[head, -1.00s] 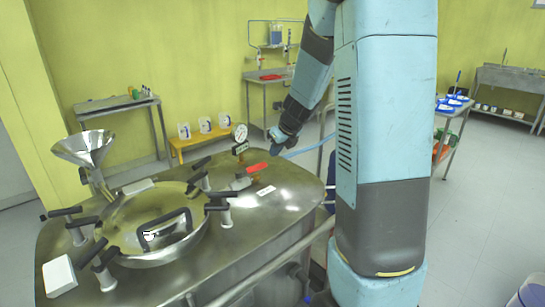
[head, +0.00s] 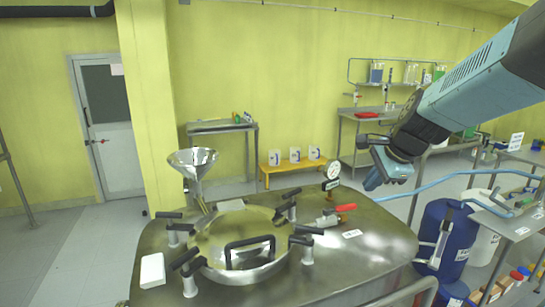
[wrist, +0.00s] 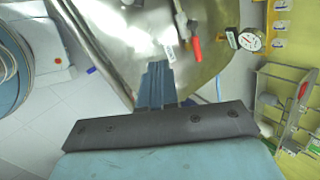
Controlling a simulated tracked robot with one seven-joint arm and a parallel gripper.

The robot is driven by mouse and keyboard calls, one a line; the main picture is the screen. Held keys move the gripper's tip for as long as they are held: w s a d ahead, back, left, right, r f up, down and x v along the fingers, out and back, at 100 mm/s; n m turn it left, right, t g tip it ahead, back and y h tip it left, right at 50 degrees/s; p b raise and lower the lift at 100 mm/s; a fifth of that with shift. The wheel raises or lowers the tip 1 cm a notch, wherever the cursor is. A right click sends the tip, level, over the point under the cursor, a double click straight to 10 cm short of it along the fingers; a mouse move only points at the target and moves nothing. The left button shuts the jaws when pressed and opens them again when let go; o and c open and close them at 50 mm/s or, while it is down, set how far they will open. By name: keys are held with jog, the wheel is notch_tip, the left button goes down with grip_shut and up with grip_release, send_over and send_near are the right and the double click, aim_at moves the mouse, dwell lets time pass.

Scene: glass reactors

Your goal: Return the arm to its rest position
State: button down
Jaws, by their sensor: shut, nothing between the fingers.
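The steel reactor top (head: 370,238) stands below and to the left, with a round clamped lid (head: 215,243) and a black handle. A red-handled valve (head: 340,209) and a pressure gauge (head: 333,171) stand on the reactor near my gripper. In the wrist view, the red handle (wrist: 196,50) and the gauge (wrist: 249,40) lie beyond the fingers. No contact shows.
A steel funnel (head: 193,165) rises at the reactor's left. Blue drums (head: 445,240) and a steel table (head: 515,225) stand at the right. A yellow bench (head: 290,168) with white containers is behind.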

jog(key=s+r+n+h, duration=0.2)
jog(key=s+r+n, duration=0.1)
jog(key=s+n, duration=1.3)
jog(key=shift+s+a+h, duration=0.3)
jog(key=shift+s+a, duration=0.05)
jog(key=shift+s, duration=0.3)
dwell(0.4)
jog(key=shift+a, duration=0.1)
